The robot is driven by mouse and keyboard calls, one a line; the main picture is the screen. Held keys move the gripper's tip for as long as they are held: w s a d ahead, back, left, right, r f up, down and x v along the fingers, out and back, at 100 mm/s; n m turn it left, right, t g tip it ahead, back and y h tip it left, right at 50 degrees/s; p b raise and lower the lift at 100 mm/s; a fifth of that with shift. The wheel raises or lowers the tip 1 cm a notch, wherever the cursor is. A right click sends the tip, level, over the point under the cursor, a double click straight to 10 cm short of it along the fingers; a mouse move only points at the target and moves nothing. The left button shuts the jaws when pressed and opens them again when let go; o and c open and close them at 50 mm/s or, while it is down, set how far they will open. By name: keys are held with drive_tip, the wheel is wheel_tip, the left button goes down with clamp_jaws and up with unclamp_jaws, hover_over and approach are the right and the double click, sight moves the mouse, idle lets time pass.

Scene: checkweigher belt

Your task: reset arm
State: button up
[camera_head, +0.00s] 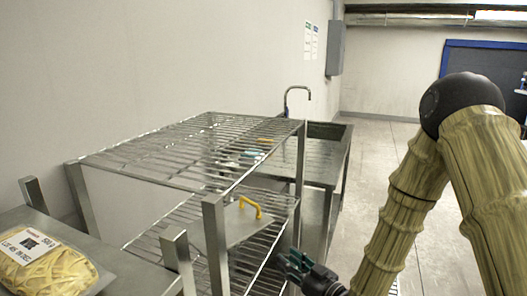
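My arm comes in from the right of the head view, bent at a dark elbow joint, with its lower part reaching down to the bottom edge. My gripper (291,263) is at the bottom centre, dark with greenish parts, pointing left beside the right front side of the wire shelf rack (190,150). It is small and dark here, so I cannot tell how far its fingers are apart. I see nothing clearly held in it.
A tray with a yellow handle (250,207) lies on the rack's lower shelf. A sink (325,155) with a tap stands behind the rack. Open floor (375,160) lies behind my arm.

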drive_tip(key=s+d+f+m+g+h, duration=0.2)
drive_tip(key=s+f, duration=0.3)
drive_tip(key=f, duration=0.3)
drive_tip(key=s+d+f+m+g+h+p, duration=0.1)
drive_tip(key=s+d+f+g+h, duration=0.15)
drive_tip(key=s+f, duration=0.4)
drive_tip(key=s+d+f+m+g+h, duration=0.2)
drive_tip(key=s+d+f+h, duration=0.15)
drive_tip(key=f, duration=0.55)
drive_tip(key=s+d+f+m+g+h, duration=0.1)
drive_tip(key=s+d+f+g, duration=0.1)
drive_tip(key=s, duration=0.6)
drive_tip(key=s+d+f+m+g+h, duration=0.1)
drive_tip(key=s+f, duration=0.3)
drive_tip(key=s, duration=0.4)
drive_tip(key=s+d+f+m+g, duration=0.1)
drive_tip(key=s+d+f+g, duration=0.2)
drive_tip(key=s, duration=0.4)
drive_tip(key=shift+s+d+f+g+h+p, duration=0.2)
drive_tip(key=shift+s+d+g+h+p, duration=0.1)
drive_tip(key=shift+s+g+h+p, duration=0.1)
